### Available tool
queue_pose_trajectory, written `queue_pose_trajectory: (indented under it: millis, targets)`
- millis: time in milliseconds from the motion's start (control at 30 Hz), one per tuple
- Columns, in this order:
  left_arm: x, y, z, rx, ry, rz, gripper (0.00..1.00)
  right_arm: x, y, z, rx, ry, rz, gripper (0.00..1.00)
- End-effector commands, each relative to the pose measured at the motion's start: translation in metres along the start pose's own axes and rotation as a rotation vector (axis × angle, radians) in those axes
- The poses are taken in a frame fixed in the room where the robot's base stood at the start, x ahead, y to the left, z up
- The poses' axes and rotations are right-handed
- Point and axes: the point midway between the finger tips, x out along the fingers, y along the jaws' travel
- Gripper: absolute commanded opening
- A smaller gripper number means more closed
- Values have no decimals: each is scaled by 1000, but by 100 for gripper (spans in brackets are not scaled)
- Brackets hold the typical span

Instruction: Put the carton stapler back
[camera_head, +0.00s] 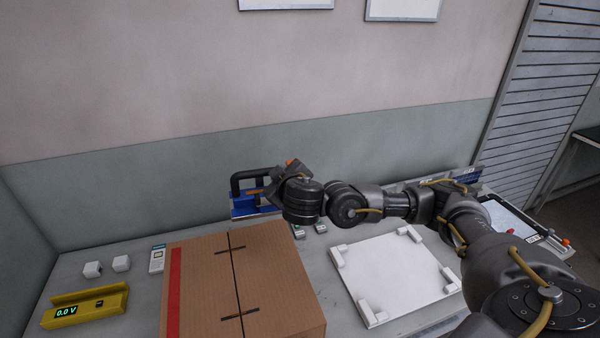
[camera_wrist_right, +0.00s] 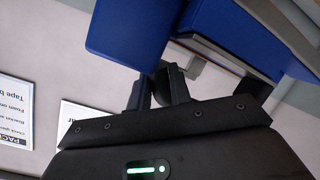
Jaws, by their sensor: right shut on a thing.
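The carton stapler (camera_head: 241,206), blue with a black loop handle (camera_head: 236,184), is at the back of the bench, behind the carton and near the wall. My right gripper (camera_head: 270,189) reaches it from the right. In the right wrist view my right gripper (camera_wrist_right: 158,88) is shut on a dark part of the stapler, and the blue body (camera_wrist_right: 128,32) fills the top. Whether the stapler rests on anything is hidden. The brown closed carton (camera_head: 205,280) with a red stripe stands in front of it. My left gripper is out of view.
A white plate with corner blocks (camera_head: 390,280) lies right of the carton. A yellow device with a display (camera_head: 85,307), two small white blocks (camera_head: 121,263) and a white meter (camera_head: 157,259) are at left. A tablet-like panel (camera_head: 508,220) lies far right.

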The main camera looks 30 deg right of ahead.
Motion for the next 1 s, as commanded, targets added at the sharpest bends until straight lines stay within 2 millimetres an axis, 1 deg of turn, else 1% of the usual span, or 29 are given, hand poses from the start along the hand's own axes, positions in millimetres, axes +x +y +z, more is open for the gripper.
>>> queue_pose_trajectory:
  millis: [33,100,233,267,300,400,600,700,833,1000]
  targets:
    - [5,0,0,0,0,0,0,-6,-9,-4,3,17,-22,0]
    - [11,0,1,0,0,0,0,-14,-19,-8,-8,36,-48,0]
    - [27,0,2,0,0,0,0,-30,-38,-11,-26,73,-97,0]
    - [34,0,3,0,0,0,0,-34,-44,-10,-30,81,-109,0]
    - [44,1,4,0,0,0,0,-38,-53,-6,-35,93,-125,0]
    - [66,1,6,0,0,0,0,-44,-68,3,-50,114,-149,0]
    - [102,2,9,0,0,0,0,-47,-92,24,-66,136,-174,0]
    - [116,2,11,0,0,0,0,-46,-101,33,-71,143,-182,0]
    - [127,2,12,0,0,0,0,-46,-108,40,-75,147,-189,0]
    - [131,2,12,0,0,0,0,-47,-111,42,-76,150,-193,0]
